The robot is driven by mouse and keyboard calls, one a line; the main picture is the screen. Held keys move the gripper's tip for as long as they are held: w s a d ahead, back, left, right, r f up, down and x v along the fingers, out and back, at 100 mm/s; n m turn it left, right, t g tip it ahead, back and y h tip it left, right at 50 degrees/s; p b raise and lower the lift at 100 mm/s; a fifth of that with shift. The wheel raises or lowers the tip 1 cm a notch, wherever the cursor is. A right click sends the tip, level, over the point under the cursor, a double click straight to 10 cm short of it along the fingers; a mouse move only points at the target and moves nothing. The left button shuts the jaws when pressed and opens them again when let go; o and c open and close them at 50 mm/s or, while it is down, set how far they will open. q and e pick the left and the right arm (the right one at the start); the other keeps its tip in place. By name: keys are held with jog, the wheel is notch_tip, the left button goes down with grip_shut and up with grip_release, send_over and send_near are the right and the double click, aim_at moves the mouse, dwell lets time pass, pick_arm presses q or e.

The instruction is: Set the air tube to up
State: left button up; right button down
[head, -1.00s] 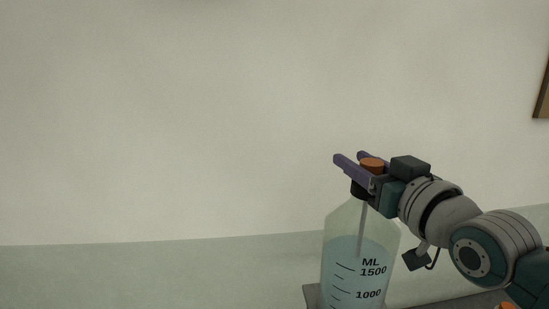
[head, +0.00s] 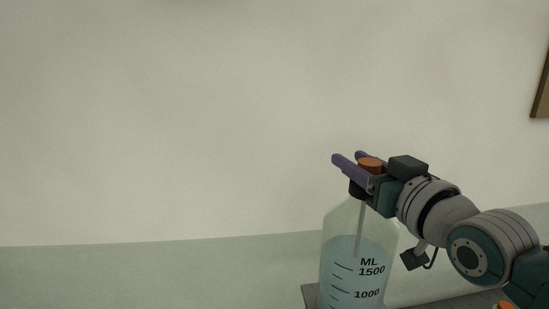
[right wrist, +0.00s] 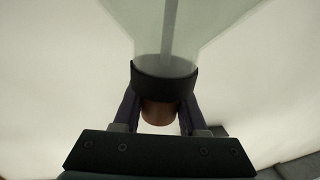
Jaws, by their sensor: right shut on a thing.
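A clear bottle (head: 340,225) with blue liquid and black ML marks stands in the lower right of the head view. A thin grey tube (head: 360,228) runs down inside its neck; it also shows in the right wrist view (right wrist: 169,30). A brown-orange knob (head: 370,162) tops the black collar (head: 357,190) at the bottle's mouth. My right gripper (head: 350,163) has its purple fingers on either side of the knob and is shut on it. In the right wrist view, the knob (right wrist: 158,112) sits between the fingers, below the black collar (right wrist: 163,83). My left gripper is not in view.
The bottle stands on a grey surface (head: 311,293). A plain pale wall (head: 180,120) fills the background, with a brown framed edge (head: 541,90) at the far right. The space left of the bottle looks clear.

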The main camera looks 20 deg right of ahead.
notch_tip(320, 180, up, 4)
jog(key=p, duration=0.3)
jog(key=shift+f, duration=0.15)
jog(key=shift+c, duration=2.2)
grip_release()
jog(key=shift+f, duration=0.1)
jog(key=shift+s, duration=0.1)
